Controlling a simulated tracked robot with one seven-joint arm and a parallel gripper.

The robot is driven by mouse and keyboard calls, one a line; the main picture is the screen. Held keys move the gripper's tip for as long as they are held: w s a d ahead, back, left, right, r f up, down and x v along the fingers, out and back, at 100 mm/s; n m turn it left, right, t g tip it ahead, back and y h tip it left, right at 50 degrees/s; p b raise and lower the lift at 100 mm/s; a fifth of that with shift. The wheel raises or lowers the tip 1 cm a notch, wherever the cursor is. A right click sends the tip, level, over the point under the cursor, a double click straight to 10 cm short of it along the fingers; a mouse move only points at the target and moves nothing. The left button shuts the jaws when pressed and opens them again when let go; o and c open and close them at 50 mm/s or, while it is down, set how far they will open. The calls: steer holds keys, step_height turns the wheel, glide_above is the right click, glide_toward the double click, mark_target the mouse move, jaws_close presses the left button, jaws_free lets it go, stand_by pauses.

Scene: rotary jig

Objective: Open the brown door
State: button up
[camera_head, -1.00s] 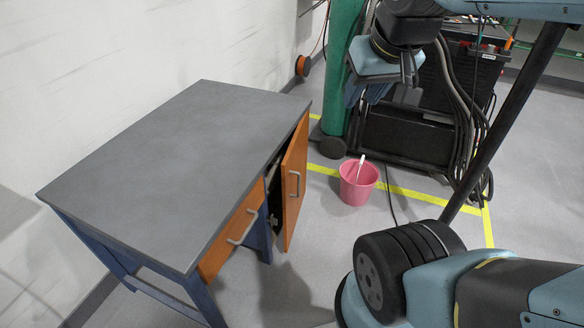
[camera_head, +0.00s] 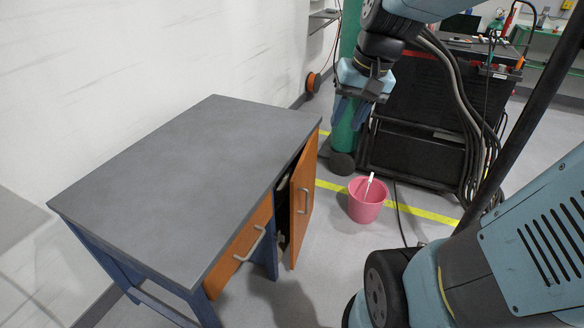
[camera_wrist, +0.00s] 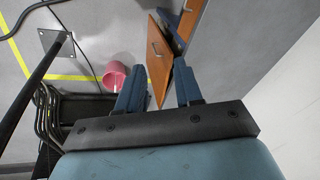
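The brown door (camera_head: 302,205) is an orange-brown panel with a grey handle (camera_head: 304,200), on the right end of a grey-topped workbench (camera_head: 190,170). The door stands partly open, with a dark gap between it and the cabinet. It also shows in the wrist view (camera_wrist: 159,60), beyond my fingers. My gripper (camera_wrist: 158,90) is open and empty, its two blue fingers apart. In the head view my gripper (camera_head: 350,112) hangs above and beyond the door, apart from it. The inside of the cabinet is mostly hidden.
A brown drawer front (camera_head: 240,248) with a grey handle is left of the door. A pink bucket (camera_head: 366,200) stands on the floor right of the door. A black cart (camera_head: 425,120) with cables is behind it. Floor in front of the door is clear.

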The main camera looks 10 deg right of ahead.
steer(key=w+d+f+m+g+y, duration=0.1)
steer(key=w+d+f+m+y, duration=0.15)
steer(key=w+f, duration=0.45)
steer(key=w+d+f+m+g+y, duration=0.1)
steer(key=w+f+m+y, duration=0.4)
steer(key=f, duration=0.4)
steer(key=w+d+f+m+y, duration=0.1)
steer(key=w+f+m+y, duration=0.1)
steer(key=w+f, duration=0.55)
steer(key=w+d+f+m+t+y, duration=0.1)
steer(key=d+f+m+t+y, duration=0.15)
steer(key=f, duration=0.45)
steer(key=w+d+f+m+t+y, duration=0.1)
steer(key=w+d+f+m, duration=0.15)
steer(key=f, duration=0.55)
steer(key=m+t+h, duration=0.1)
steer(key=m+t, duration=0.7)
steer(key=m, duration=0.1)
glide_above(307, 213)
steer(key=f, duration=1.6)
steer(key=shift+w, duration=0.35)
steer(key=shift+c, duration=0.4)
jaws_close()
